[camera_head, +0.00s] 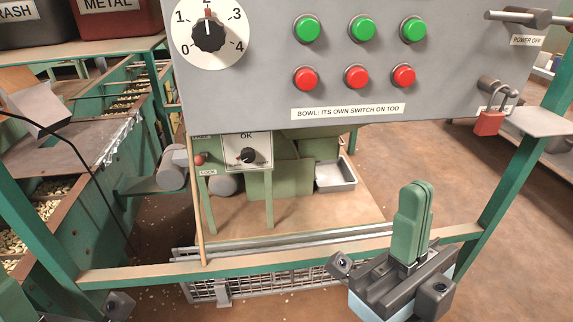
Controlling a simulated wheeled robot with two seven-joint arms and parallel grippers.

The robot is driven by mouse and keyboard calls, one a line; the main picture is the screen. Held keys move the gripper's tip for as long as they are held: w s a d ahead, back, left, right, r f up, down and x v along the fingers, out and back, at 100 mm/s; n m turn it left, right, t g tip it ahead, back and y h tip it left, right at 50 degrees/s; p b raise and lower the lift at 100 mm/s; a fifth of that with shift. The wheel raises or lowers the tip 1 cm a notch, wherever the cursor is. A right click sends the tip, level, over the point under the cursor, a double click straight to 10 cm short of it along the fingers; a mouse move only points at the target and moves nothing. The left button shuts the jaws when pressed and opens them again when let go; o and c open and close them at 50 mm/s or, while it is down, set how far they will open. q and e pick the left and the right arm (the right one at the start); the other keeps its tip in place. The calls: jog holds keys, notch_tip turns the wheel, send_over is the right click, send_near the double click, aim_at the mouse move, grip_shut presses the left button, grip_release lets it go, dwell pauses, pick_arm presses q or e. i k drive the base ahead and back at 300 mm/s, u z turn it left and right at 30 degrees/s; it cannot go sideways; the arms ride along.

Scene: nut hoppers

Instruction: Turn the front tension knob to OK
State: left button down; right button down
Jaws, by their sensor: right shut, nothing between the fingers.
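A small black knob (247,156) sits on a white plate (235,139) marked OK at its top, on a green stand below the grey panel. I cannot tell exactly where its pointer aims. My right gripper (424,188) is at the lower right, its green fingers together, upright and empty. It is well to the right of the knob and nearer to me, touching nothing that I can see. A green and dark part at the bottom left corner seems to be my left gripper (14,302); most of it is cut off.
The grey panel (440,75) overhangs the small knob, with a 0–4 dial (209,36) pointing to 2, green and red buttons and a red padlock (489,122). A red-tipped lever (200,158) is beside the plate. A green rail (140,276) crosses in front.

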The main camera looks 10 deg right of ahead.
aim_at(248, 155)
jog(key=z, duration=0.15)
jog(key=k, duration=0.6)
jog(key=u, duration=1.35)
jog(key=i, duration=0.95)
jog(key=z, duration=1.35)
jog(key=i, duration=1)
jog(key=u, duration=0.1)
